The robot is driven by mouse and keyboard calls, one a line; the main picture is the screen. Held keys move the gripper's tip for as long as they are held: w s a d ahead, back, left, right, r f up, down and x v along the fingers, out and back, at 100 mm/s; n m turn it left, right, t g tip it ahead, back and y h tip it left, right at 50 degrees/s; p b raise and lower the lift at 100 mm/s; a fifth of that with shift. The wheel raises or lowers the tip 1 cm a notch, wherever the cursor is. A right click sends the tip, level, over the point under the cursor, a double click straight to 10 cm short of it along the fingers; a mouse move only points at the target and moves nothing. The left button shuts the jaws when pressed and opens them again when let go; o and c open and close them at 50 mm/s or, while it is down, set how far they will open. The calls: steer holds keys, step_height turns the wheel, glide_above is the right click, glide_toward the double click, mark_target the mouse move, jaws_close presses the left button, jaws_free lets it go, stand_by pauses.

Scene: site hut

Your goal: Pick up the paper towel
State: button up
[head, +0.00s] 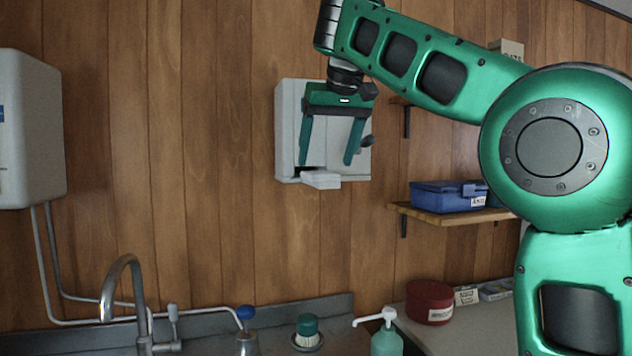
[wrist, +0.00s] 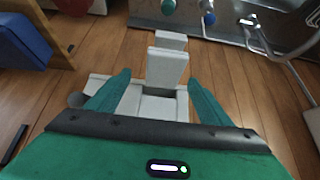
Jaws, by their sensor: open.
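A white paper towel (head: 320,179) hangs out of the bottom of a light grey wall dispenser (head: 287,130). In the wrist view the towel (wrist: 167,67) shows as a pale folded piece coming from the slot of the dispenser (wrist: 159,108). My gripper (head: 326,163) is in front of the dispenser, fingers pointing down, open with nothing between the tips. In the head view the towel's end lies just below the fingertips. In the wrist view the towel lies between and beyond the fingers. I cannot tell whether a finger touches the dispenser.
A shelf (head: 455,216) with a blue box (head: 440,196) is right of the dispenser. Below are a sink tap (head: 135,270), a brush (head: 307,330), a pump bottle (head: 387,335) and a red tin (head: 430,301).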

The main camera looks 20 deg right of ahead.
mark_target(320, 172)
steer(key=shift+x, duration=1.5)
steer(key=shift+w+a+f, duration=0.1)
steer(key=shift+a+f, duration=0.15)
steer(key=shift+a, duration=0.05)
steer(key=c, duration=1.1)
